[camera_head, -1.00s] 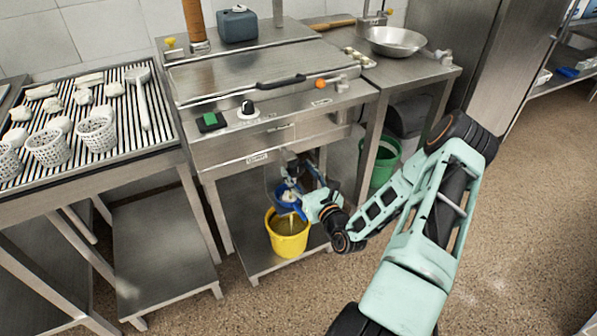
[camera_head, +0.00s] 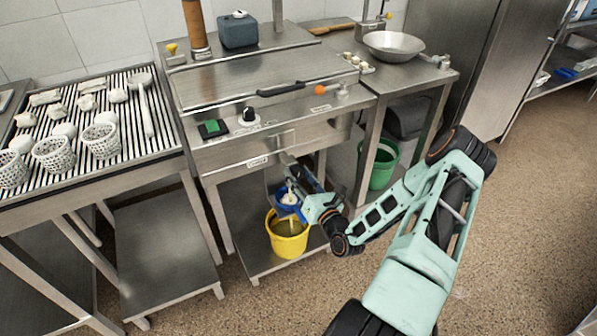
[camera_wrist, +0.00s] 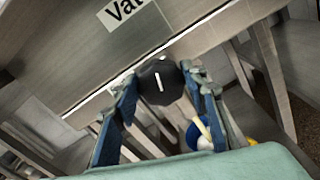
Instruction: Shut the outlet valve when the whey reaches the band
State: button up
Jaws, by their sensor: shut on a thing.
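A black round valve knob (camera_wrist: 158,72) with a white pointer line sits below the vat's front edge, between the blue fingers of my gripper (camera_wrist: 160,96) in the wrist view. My gripper is shut on the knob. In the head view my gripper (camera_head: 308,184) is under the vat's front, and the knob is hard to make out there. A yellow bucket (camera_head: 287,247) stands below on the lower shelf with yellowish liquid inside. A blue bowl-like piece (camera_head: 285,203) with something pale in it is over the bucket. I cannot make out a band.
The steel vat table (camera_head: 240,150) carries a green switch (camera_head: 212,128) and a black dial (camera_head: 249,114). A slatted draining table (camera_head: 100,155) with perforated baskets stands left. A green bucket (camera_head: 384,165) stands under the right table. The floor on the right is clear.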

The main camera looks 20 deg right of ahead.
jog(key=m+p, duration=0.2)
jog(key=m, duration=0.2)
jog(key=shift+d+m, duration=0.15)
jog(key=shift+m, duration=0.15)
jog(key=shift+f+m+p, duration=0.15)
jog(key=shift+m+p, duration=0.9)
jog(key=shift+m, duration=1.55)
jog(key=o, duration=1.1)
jog(key=shift+o, duration=0.2)
jog(key=shift+s, duration=0.1)
jog(key=s, duration=1.2)
jog(key=shift+d, duration=0.25)
jog(key=shift+w+a, duration=0.1)
jog(key=shift+w, duration=0.05)
